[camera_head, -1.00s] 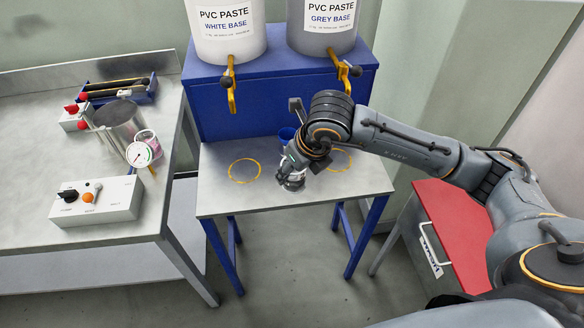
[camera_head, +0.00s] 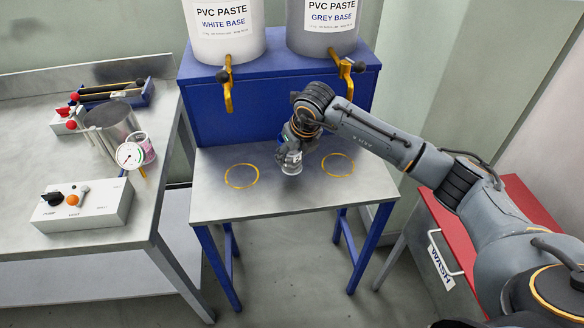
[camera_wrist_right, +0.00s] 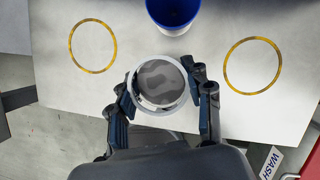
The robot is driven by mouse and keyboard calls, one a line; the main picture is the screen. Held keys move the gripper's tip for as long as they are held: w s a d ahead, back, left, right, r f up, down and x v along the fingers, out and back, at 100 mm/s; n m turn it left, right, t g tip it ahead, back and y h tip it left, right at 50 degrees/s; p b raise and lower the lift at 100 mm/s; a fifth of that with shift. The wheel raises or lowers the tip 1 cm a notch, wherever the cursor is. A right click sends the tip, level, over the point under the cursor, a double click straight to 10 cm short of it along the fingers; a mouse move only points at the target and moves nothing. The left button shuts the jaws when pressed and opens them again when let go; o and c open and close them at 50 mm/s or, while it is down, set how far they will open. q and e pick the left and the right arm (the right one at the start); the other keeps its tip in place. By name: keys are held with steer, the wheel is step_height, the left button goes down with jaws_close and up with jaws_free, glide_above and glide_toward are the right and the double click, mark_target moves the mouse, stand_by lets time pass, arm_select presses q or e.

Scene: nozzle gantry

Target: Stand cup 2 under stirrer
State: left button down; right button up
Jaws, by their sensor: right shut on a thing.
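My right gripper (camera_head: 290,158) is shut on a small clear cup (camera_head: 292,169) above the small steel table, between two yellow rings. In the right wrist view, the two fingers (camera_wrist_right: 160,92) sit on either side of the cup (camera_wrist_right: 160,80), which has mottled grey contents and a bright rim. No number on it can be read. Another cup, pale with a pink patch (camera_head: 148,149), is on the left bench, partly behind a round gauge. I cannot make out a stirrer for certain in these views. My left gripper is out of view.
Yellow rings (camera_head: 242,175) (camera_head: 338,165) mark the table (camera_head: 285,205). A blue container (camera_wrist_right: 172,10) stands beyond the held cup. Paste tanks (camera_head: 224,40) have yellow taps above. The left bench holds a control box (camera_head: 100,207), gauge (camera_head: 130,156) and metal pot (camera_head: 113,121). A red-topped wash cabinet (camera_head: 525,200) stands right.

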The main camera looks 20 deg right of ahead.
mark_target(292, 163)
steer(key=shift+w+f, duration=0.2)
steer(key=shift+f, duration=0.05)
steer(key=f, duration=0.1)
steer(key=f+b, duration=0.2)
steer(key=shift+w+d+f, duration=0.15)
steer(key=shift+w+f, duration=0.1)
steer(key=shift+r, duration=0.1)
steer(key=shift+s, duration=0.1)
steer(key=o, duration=1.2)
